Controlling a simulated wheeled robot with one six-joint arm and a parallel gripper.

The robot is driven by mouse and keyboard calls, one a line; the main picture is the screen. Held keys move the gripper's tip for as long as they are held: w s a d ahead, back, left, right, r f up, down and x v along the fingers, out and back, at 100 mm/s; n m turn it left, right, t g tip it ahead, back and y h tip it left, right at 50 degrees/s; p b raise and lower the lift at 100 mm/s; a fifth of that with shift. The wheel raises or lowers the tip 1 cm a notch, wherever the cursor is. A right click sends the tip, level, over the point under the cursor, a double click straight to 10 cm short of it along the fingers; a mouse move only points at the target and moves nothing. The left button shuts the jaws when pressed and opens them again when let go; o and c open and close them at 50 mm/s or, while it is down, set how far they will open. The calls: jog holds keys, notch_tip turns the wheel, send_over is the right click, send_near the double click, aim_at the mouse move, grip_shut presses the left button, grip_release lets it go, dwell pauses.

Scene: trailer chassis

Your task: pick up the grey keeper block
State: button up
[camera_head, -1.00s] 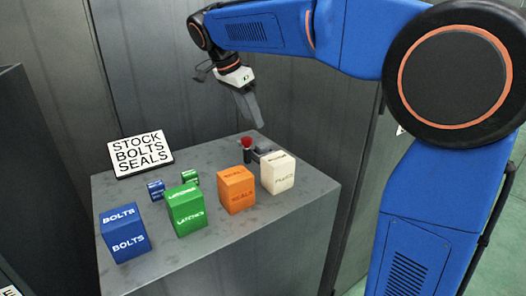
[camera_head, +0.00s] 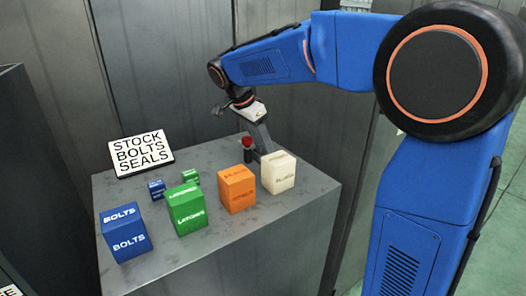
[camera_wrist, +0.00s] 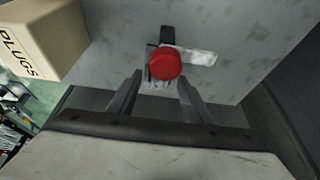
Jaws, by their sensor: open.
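In the wrist view, a small light grey piece (camera_wrist: 198,57), which looks like the grey keeper block, lies on the grey table top beside a red round-topped item (camera_wrist: 165,66). A black piece (camera_wrist: 167,36) lies just beyond them. My gripper (camera_wrist: 160,86) is open and empty, its two fingers apart on the near side of the red top. In the head view my gripper (camera_head: 264,147) is low over the back of the table, just right of the red-topped item (camera_head: 247,145). There it largely hides the grey piece.
On the table (camera_head: 225,250) stand a white box (camera_head: 279,174), an orange box (camera_head: 237,190), a green box (camera_head: 187,210) and a blue box (camera_head: 126,233). A wall rises behind.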

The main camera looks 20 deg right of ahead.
grip_shut()
